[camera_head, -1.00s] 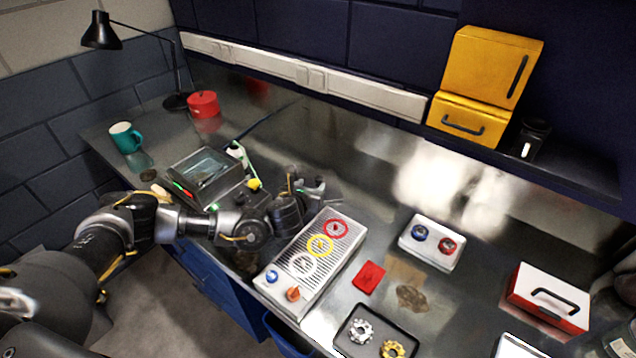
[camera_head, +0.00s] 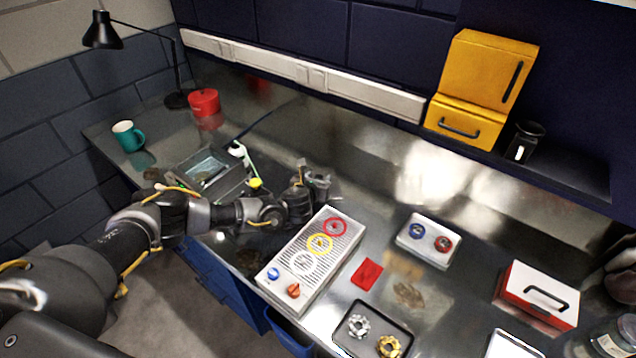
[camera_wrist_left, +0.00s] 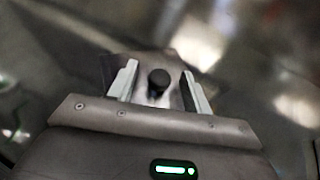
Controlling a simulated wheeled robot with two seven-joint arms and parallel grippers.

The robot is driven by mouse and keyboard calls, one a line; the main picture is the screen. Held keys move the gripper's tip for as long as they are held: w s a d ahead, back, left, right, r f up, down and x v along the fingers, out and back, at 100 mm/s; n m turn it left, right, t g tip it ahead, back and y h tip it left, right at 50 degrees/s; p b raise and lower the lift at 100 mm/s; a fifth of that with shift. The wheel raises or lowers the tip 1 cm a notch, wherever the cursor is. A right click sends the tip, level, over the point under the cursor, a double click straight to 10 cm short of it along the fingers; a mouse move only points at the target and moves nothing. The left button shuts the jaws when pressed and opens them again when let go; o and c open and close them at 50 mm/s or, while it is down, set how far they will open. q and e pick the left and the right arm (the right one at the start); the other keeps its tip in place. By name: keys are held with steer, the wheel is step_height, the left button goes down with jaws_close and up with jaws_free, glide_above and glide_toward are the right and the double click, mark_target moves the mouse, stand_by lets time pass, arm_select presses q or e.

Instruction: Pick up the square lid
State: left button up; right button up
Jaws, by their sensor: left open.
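My left gripper (camera_wrist_left: 159,69) is open, with one pale finger on each side of the knob and gaps between. In the head view my left gripper (camera_head: 319,182) is low over the bench, just behind the striped white panel. The lid is hard to make out there, being mostly hidden by the gripper. My right gripper is not in view.
The white panel with coloured rings (camera_head: 312,262) stands close in front of the gripper. A grey open box (camera_head: 212,172) is to its left. Bench behind is clear.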

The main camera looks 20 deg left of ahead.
arm_select(q)
jaws_close()
steer(key=shift+r, duration=0.1)
stand_by(0.3)
steer(key=shift+r, duration=0.2)
step_height(320, 180, up, 2)
steer(key=shift+w+b, duration=0.1)
steer(key=shift+b, duration=1)
steer(key=s+a+r+b, duration=0.3)
steer(key=s+r, duration=0.7)
steer(key=s, duration=0.3)
steer(key=shift+s+r, duration=0.3)
steer(key=shift+s, duration=0.05)
